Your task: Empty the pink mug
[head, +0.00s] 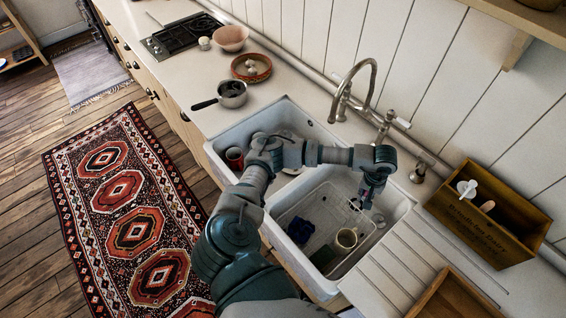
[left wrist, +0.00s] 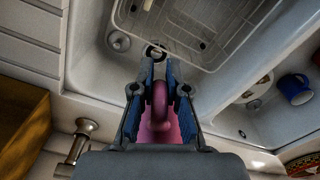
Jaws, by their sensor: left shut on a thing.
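My left gripper (head: 366,196) hangs over the right basin of the white double sink, near the tap. In the left wrist view its two fingers (left wrist: 160,66) are shut on the pink mug (left wrist: 160,128), with the curved handle between the blue finger pads. The rest of the pink mug is partly hidden by the gripper, and I cannot tell its tilt or contents. In the head view the pink mug cannot be made out behind the gripper. My right gripper is not in view.
A red mug (head: 235,158) is in the left basin. The tap (head: 345,92) and a wooden box (head: 487,222) stand close by. The ribbed drainboard (head: 400,262) is mostly clear.

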